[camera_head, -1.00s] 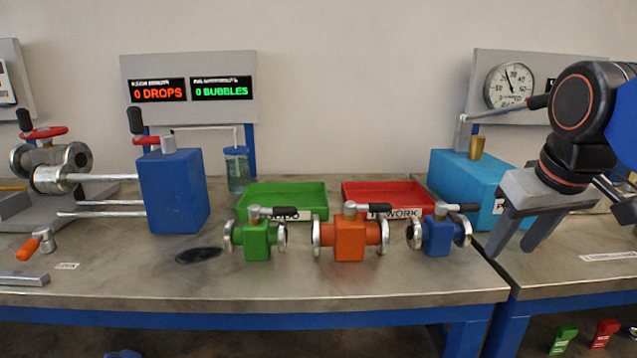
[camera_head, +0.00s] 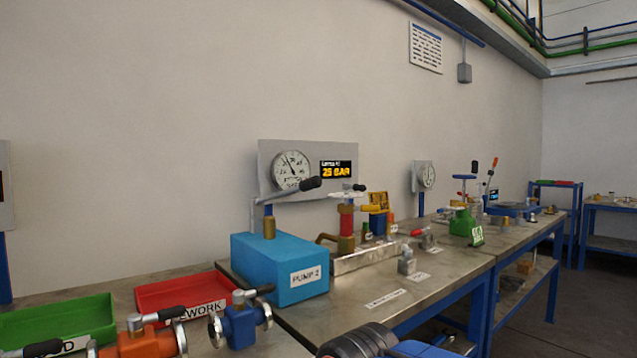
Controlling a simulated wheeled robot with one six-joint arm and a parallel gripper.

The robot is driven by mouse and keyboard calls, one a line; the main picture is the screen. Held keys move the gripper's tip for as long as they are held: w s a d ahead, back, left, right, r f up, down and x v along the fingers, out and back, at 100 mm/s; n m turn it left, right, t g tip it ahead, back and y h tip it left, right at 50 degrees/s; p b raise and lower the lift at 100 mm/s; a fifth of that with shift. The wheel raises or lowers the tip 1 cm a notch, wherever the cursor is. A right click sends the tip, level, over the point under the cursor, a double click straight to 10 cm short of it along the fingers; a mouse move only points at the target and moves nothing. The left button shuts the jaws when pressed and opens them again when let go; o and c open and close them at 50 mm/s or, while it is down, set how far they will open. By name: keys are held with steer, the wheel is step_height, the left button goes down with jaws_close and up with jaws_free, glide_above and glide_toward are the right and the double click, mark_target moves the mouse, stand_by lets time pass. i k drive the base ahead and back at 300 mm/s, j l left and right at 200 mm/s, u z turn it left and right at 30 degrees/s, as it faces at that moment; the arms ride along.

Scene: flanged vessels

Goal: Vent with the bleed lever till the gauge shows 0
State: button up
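The round white gauge (camera_head: 292,170) is on a grey panel behind the blue PUMP 2 box (camera_head: 283,265). Its needle points up and to the left, off the bottom of the dial. The display (camera_head: 336,170) beside it reads about 25 BAR; the second digit is blurred. A black-gripped lever (camera_head: 309,185) rises from the pump on a brass post. A small red-handled lever (camera_head: 417,233) sits on a fitting to the right. I cannot tell which lever is the bleed. Only dark and blue parts of my arm show at the bottom edge; my gripper is out of view.
A red REWORK tray (camera_head: 150,297), a green tray (camera_head: 100,318) and flanged valves, blue (camera_head: 240,322) and orange (camera_head: 138,345), are at lower left. A second gauge (camera_head: 428,176) and a green vessel (camera_head: 462,222) stand farther right.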

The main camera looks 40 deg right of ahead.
mark_target(419, 232)
steer(key=z, duration=1.5)
